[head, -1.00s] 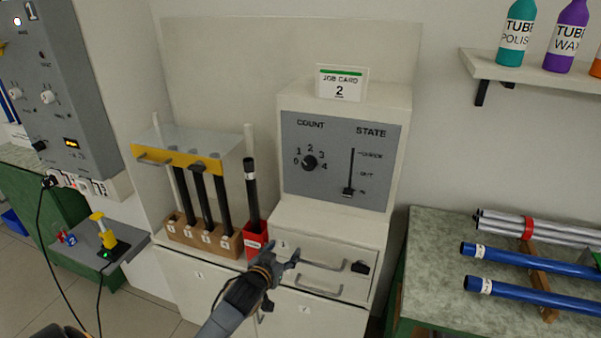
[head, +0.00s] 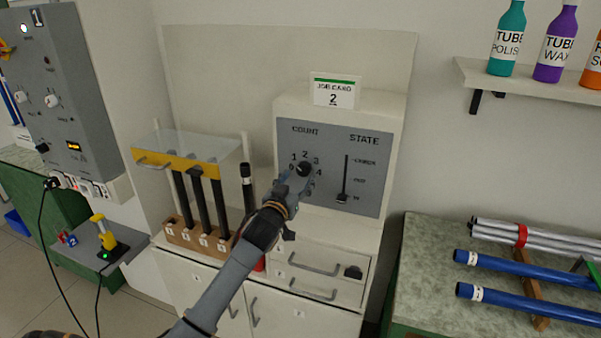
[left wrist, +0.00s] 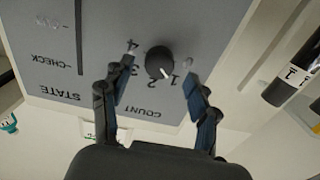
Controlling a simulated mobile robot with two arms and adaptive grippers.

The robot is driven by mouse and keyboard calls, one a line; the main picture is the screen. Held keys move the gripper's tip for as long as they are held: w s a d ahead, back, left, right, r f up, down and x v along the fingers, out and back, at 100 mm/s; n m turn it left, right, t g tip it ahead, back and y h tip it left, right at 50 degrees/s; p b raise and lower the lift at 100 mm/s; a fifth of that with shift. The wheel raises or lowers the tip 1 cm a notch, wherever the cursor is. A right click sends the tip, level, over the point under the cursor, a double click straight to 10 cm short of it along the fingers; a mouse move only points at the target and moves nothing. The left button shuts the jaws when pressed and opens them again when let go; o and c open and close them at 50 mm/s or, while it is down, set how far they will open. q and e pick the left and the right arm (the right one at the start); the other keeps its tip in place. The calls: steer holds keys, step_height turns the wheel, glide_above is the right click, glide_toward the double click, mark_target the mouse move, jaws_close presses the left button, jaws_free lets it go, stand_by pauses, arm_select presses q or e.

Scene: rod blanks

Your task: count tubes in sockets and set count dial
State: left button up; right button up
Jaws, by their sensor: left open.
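The count dial (head: 303,168) is a black knob on the grey panel (head: 362,160); it shows closer in the left wrist view (left wrist: 159,62). Its white mark seems to point near the 1. My left gripper (head: 299,183) is open at the dial; in the left wrist view its fingertips (left wrist: 159,58) are on either side of the knob. Dark tubes (head: 201,200) stand in the wooden socket rack (head: 190,238), seemingly in sockets 2, 3 and 4. Another dark tube (head: 247,185) stands beside the rack. My right gripper is out of view.
A state slider (head: 343,197) sits right of the dial. A job card (head: 334,91) reading 2 stands on top. A clear cover with a yellow strip (head: 180,160) is above the rack. Drawer handles (head: 314,265) stick out below. Blue tubes (head: 520,268) lie on the right bench.

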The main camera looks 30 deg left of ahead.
mark_target(304, 169)
arm_select(q)
steer(key=shift+x, duration=1.45)
steer(key=c, duration=1.2)
steer(key=shift+o, duration=0.2)
